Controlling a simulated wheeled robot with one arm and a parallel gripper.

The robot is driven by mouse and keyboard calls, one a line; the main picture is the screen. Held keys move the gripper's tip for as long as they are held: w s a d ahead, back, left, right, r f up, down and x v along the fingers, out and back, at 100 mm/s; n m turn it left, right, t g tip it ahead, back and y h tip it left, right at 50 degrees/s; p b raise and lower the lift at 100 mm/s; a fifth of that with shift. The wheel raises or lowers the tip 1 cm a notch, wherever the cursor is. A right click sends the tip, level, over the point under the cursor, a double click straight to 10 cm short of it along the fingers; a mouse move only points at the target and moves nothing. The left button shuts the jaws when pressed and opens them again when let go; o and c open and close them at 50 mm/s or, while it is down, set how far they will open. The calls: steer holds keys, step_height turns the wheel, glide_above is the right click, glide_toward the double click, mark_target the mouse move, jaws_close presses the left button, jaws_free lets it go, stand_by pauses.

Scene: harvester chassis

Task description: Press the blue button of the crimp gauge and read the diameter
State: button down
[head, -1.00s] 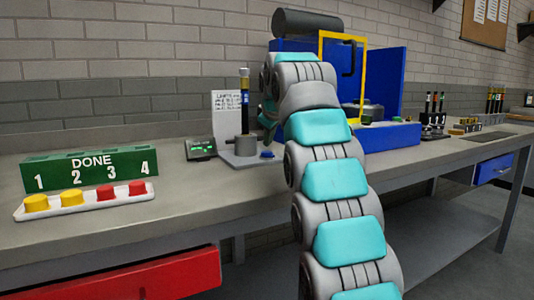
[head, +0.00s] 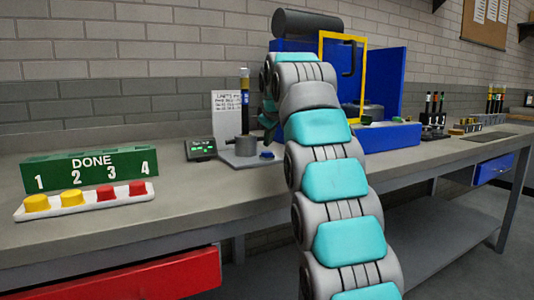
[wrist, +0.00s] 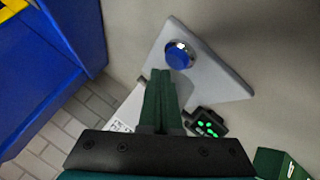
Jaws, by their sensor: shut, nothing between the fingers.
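The crimp gauge has a grey base plate (head: 238,161) with a blue button (head: 267,155) at its right front. A hose with a dark and yellow end (head: 244,90) stands upright in its grey post. The small dark display (head: 201,149) to its left shows green marks too small to read. In the wrist view the blue button (wrist: 179,56) lies just beyond the fingertips of my gripper (wrist: 160,73), slightly right. The green fingers are shut and empty. I see no clear contact with the button. The display (wrist: 207,122) is right of the fingers. My gripper (head: 270,131) is partly hidden by my arm.
A blue machine (head: 390,85) with a yellow-framed guard (head: 322,75) stands close right of the gauge. A white notice card (head: 224,102) is behind it. A green DONE rack (head: 90,168) and a white tray (head: 70,207) with yellow and red caps sit at left.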

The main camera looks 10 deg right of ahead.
stand_by(0.4)
steer(key=shift+f+b, duration=0.3)
steer(key=shift+f, duration=0.15)
steer(key=shift+f+b, duration=0.4)
steer(key=shift+f, duration=0.05)
stand_by(0.6)
stand_by(0.4)
steer(key=shift+r+p, duration=0.95)
steer(key=shift+p, duration=0.05)
